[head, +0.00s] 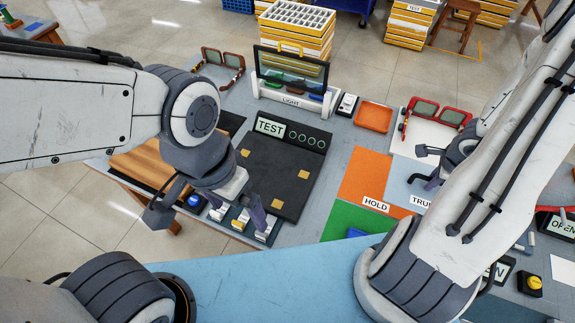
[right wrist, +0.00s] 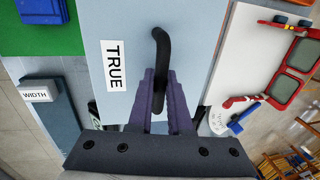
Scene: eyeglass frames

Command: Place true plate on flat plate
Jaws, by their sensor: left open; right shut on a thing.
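A pale blue-grey flat panel (right wrist: 115,30) carries a white TRUE label (right wrist: 114,65); it also shows in the head view (head: 397,184), partly behind my right arm. My right gripper (right wrist: 160,75) is over this panel, shut on a dark piece with a hooked end (right wrist: 160,42) that looks like an eyeglass temple. Small dark and greenish bits show on both sides behind the fingers; the rest is hidden. I cannot tell which surface is the flat plate. My left gripper (head: 248,205) is open, near small blocks in front of the black TEST board (head: 272,172).
Red glasses (head: 438,114) lie on a white board (head: 408,148) behind the panel. Orange HOLD (head: 366,172) and green (head: 345,218) areas lie to its left. An orange tray (head: 374,117) and LIGHT stand (head: 290,98) are further back. My right arm hides much of the right side.

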